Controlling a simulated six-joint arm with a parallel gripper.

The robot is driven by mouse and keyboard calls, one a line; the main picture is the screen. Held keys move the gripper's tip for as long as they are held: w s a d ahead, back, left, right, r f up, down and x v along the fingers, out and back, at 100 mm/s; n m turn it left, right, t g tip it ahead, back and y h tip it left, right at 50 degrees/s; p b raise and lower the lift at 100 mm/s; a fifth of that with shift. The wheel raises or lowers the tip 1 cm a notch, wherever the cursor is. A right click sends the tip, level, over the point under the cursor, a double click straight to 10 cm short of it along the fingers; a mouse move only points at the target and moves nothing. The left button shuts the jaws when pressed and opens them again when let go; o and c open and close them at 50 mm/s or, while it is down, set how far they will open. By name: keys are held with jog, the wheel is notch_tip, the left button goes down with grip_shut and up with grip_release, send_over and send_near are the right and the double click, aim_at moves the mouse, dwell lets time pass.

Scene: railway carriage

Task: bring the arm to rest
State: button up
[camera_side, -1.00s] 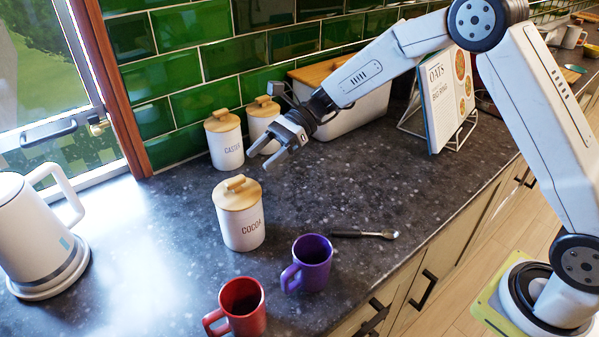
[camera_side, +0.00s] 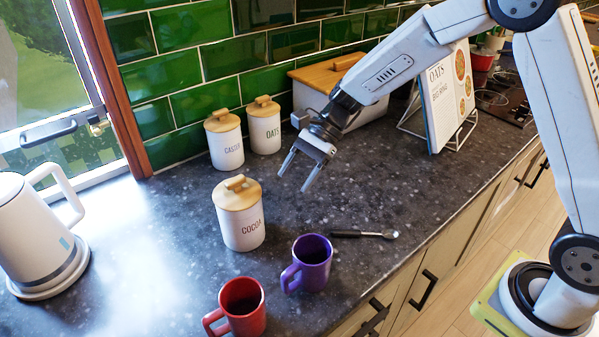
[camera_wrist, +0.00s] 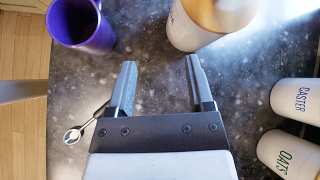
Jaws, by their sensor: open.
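My gripper (camera_side: 295,171) is open and empty, held above the dark speckled worktop (camera_side: 180,219). In the side view it is to the right of the cocoa canister (camera_side: 243,229) and above and behind the purple mug (camera_side: 316,272). In the wrist view its two fingers are apart with bare worktop between them. There the purple mug (camera_wrist: 97,38) is at the upper left and the wooden-lidded canister (camera_wrist: 186,34) at the top. My gripper touches nothing that I can see.
The caster (camera_side: 226,151) and oats (camera_side: 265,136) canisters stand by the tiled wall, near a bread bin (camera_side: 360,106). A cookbook on a stand (camera_side: 440,105) is behind.

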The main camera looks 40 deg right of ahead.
jog(key=s+d+f+n+t+h, duration=0.3)
jog(key=s+d+n+h, duration=0.6)
jog(key=s+d+n, duration=0.4)
jog(key=shift+s+n, duration=0.8)
jog(key=shift+s, duration=0.55)
jog(key=shift+d+f, duration=0.1)
